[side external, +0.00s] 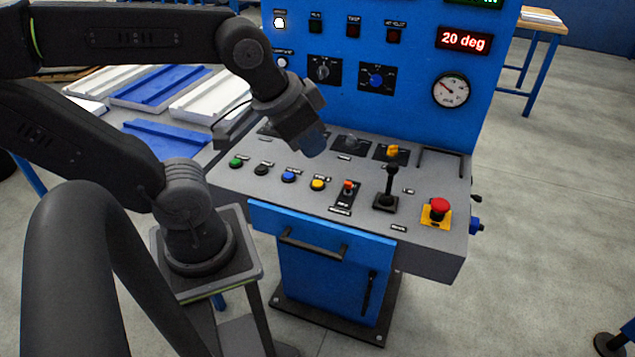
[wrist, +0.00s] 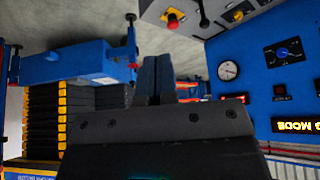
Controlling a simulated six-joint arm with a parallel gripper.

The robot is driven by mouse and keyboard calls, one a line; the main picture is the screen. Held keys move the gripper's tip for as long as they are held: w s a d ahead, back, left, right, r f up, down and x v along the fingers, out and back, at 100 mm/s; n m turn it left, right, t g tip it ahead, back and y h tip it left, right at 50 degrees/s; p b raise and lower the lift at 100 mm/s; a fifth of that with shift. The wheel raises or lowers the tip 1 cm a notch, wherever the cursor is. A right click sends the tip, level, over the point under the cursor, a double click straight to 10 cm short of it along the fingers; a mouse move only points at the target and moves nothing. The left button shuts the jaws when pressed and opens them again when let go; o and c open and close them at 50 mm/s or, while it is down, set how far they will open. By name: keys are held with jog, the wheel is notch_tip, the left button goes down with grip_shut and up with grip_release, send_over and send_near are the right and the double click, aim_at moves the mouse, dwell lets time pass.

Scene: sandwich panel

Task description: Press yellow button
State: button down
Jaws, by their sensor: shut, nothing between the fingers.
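The yellow button (side external: 318,185) sits on the grey sloping desk of the blue control panel, in a row right of the blue button (side external: 288,176) and left of a red-topped toggle switch (side external: 348,188). My gripper (side external: 314,148) is above the desk, behind the row in the side view and apart from the yellow button. Its fingers (wrist: 157,78) are together and empty in the wrist view. I cannot make out the yellow button in the wrist view.
Right of the toggle stand a black joystick (side external: 387,185) and a red emergency stop (side external: 438,209). Green (side external: 236,162) and black (side external: 262,170) buttons are at the left. The upright panel face, with its gauge (side external: 451,90) and knobs, rises behind the desk.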

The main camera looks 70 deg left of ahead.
jog(key=m+t+h, duration=0.2)
jog(key=m+t, duration=0.1)
jog(key=m, duration=0.8)
send_over(317, 184)
notch_tip(317, 184, down, 20)
jog(key=shift+y, duration=0.3)
jog(key=shift+f, duration=0.1)
jog(key=shift+f, duration=4.25)
